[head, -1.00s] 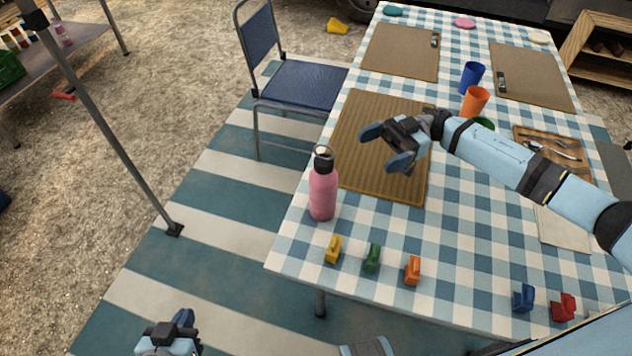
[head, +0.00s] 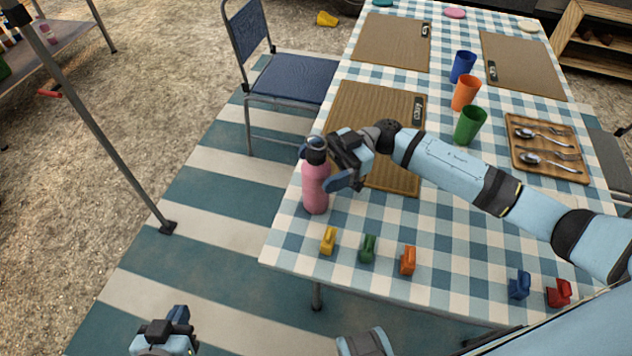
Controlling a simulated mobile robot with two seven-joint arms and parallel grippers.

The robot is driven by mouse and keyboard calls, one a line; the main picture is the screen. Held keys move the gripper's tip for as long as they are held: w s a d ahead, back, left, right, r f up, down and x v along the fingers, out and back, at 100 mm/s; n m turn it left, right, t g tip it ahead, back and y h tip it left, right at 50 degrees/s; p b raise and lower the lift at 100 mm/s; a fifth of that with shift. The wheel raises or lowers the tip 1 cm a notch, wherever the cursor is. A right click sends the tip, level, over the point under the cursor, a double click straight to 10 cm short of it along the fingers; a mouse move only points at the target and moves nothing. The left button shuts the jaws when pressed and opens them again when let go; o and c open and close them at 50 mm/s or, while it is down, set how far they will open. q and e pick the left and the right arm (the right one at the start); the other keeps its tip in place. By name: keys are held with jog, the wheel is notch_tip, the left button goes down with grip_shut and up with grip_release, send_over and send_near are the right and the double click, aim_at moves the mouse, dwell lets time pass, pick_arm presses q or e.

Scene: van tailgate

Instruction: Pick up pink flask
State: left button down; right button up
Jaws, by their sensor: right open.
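The pink flask (head: 316,192) stands upright near the left edge of the checked table, with a dark cap. My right gripper (head: 322,166) is open at the flask's upper part, with one finger by the cap and the other in front of the body on its right side. I cannot tell whether the fingers touch it. My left gripper (head: 178,322) is low at the bottom left, beside the table and away from the flask; its fingers are too small and overlapped to judge.
Yellow (head: 328,241), green (head: 367,249) and orange (head: 408,260) clips lie in front of the flask. A brown placemat (head: 372,103) lies behind it. Blue (head: 462,67), orange (head: 465,93) and green (head: 469,125) cups and a cutlery tray (head: 522,163) stand to the right. A chair (head: 290,78) is behind left.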

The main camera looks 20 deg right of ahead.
jog(key=shift+s+a, duration=0.1)
jog(key=shift+a, duration=0.45)
jog(key=c, duration=1.2)
jog(key=shift+o, duration=0.2)
jog(key=shift+r, duration=0.1)
